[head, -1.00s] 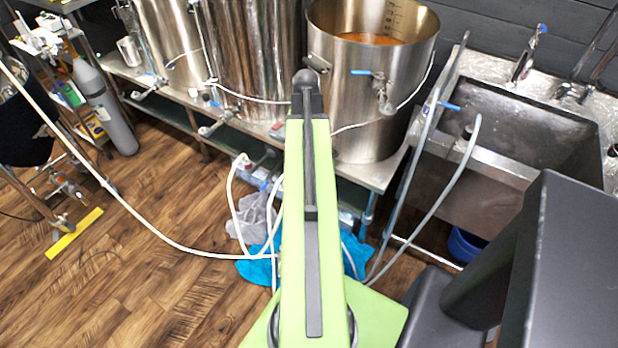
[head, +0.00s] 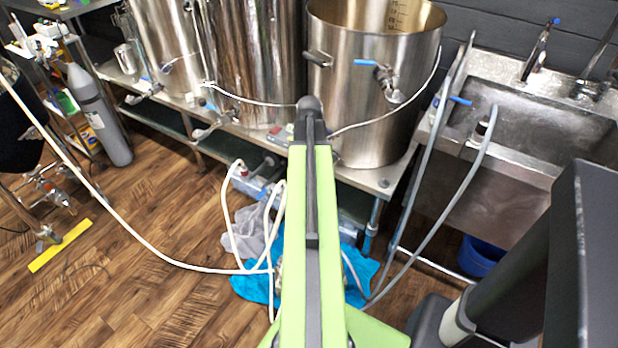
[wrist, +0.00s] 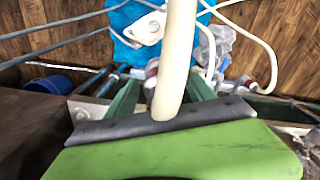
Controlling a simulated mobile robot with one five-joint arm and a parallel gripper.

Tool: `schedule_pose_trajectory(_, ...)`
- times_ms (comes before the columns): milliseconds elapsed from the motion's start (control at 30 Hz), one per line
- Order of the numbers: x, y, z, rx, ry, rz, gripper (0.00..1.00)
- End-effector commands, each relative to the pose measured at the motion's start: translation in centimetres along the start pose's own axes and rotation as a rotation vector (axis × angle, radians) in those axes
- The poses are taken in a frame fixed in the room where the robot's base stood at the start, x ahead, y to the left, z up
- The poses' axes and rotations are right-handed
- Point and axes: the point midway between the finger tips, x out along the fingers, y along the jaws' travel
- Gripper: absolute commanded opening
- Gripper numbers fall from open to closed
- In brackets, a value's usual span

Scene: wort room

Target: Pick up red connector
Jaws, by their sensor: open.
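A small reddish fitting (head: 241,170) sits on the end of a white hose, low in front of the shelf under the kettles. It may be the red connector; it is too small to be sure. Reddish bits (wrist: 245,83) also show at hose ends in the wrist view, and I cannot tell which is the same piece. My green arm reaches forward through the middle of the head view, its dark end in front of the large kettle. A thick cream tube crosses close to the wrist camera.
Steel kettles (head: 372,100) stand on a low bench. A sink (head: 500,190) with grey hoses is at the right, a blue bucket (head: 482,256) under it. A blue cloth (head: 250,288) and white hoses (head: 150,243) lie on the floor.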

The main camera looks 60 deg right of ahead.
Motion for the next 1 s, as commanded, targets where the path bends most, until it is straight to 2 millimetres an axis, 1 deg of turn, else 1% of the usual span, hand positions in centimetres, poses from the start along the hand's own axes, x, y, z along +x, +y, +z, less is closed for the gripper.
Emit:
schedule_pose_trajectory(100, -0.22, 0.0, 0.0, 0.0, 0.0, 0.0, 0.61)
schedule_pose_trajectory(567, -0.22, 0.0, 0.0, 0.0, 0.0, 0.0, 0.01)
schedule_pose_trajectory(600, -0.22, 0.0, 0.0, 0.0, 0.0, 0.0, 0.0)
schedule_pose_trajectory(867, -0.24, -0.01, 0.0, 0.0, 0.0, 0.0, 0.0)
schedule_pose_trajectory(1000, -0.87, -0.01, 0.0, 0.0, 0.0, 0.0, 0.0)
